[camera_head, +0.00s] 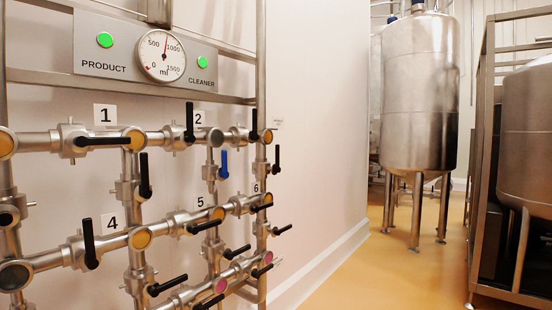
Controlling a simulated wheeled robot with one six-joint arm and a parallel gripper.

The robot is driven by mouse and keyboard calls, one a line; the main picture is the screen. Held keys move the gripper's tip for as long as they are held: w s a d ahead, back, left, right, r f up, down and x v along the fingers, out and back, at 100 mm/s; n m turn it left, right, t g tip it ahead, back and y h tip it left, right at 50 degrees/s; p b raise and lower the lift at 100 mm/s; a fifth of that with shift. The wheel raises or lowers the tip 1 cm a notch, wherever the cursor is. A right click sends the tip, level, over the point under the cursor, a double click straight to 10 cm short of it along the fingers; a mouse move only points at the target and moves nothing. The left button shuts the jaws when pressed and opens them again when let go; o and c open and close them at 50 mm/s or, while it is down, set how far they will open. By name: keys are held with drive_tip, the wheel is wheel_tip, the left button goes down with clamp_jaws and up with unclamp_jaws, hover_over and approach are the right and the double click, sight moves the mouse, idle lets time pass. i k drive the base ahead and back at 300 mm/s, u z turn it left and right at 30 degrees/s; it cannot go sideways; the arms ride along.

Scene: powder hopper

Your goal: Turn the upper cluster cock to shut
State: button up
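A cluster of steel pipes and cocks fills the left of the head view. In its upper row, the cock by label 1 (72,141) has a black lever (103,141) lying along the pipe. The upper cock by label 2 has a black lever (189,122) standing upright, across the pipe. Another upright black lever (254,125) is on the upper row's right. Below it, a blue lever (224,165) and black levers (145,175) and (277,158) stand upright on vertical pipes. I cannot tell which one is the upper cluster cock. My gripper is not in view.
A lower row has cocks by labels 4 (112,226), 5 and 6, with several black levers. A panel (120,52) above holds a gauge (162,56) and two lit green lamps. Steel tanks (418,95) stand right; orange floor (345,285) between is clear.

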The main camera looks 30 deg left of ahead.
sight(224, 174)
drive_tip(key=z, duration=0.15)
drive_tip(key=i, duration=1.4)
drive_tip(key=u, duration=0.6)
